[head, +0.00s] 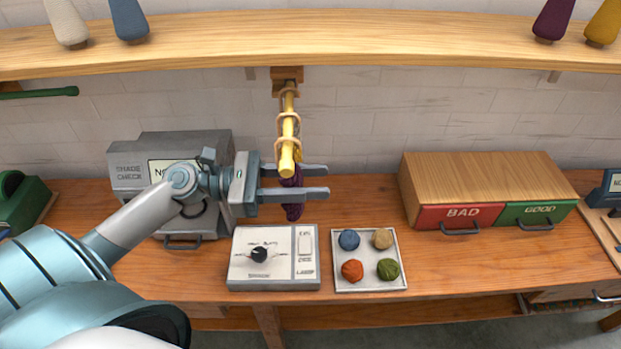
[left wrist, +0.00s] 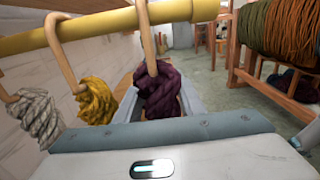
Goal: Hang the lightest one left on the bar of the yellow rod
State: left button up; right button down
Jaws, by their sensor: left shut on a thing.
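The yellow rod (head: 287,140) juts out from the wall below the shelf, with several tan loops over it. My left gripper (head: 296,182) is shut on the purple skein (head: 292,211), just under the rod's front end. In the left wrist view the purple skein (left wrist: 160,90) sits between the fingers, and its tan loop reaches up at the rod (left wrist: 75,35). A yellow skein (left wrist: 96,98) and a pale grey skein (left wrist: 36,114) hang farther along the rod. My right gripper is out of view.
Below stand a control box (head: 273,270) with a dial and a tray (head: 370,287) of coloured wool balls. A grey shade-check machine (head: 130,180) is behind my arm. A drawer box (head: 480,180) marked BAD and GOOD stands right. Cones stand on the shelf (head: 400,38) above.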

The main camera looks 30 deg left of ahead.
pick_arm(q)
jog(key=o, duration=1.1)
jog(key=shift+a, duration=0.1)
jog(key=shift+s+a+f+b, duration=0.15)
jog(key=shift+s+a+b, duration=0.3)
jog(key=shift+a, duration=0.15)
jog(key=b+v, duration=0.4)
jog(key=v, duration=1.1)
jog(key=shift+a+b, duration=0.35)
jog(key=shift+a, duration=0.05)
jog(key=shift+s+a, duration=0.1)
jog(key=shift+s, duration=0.1)
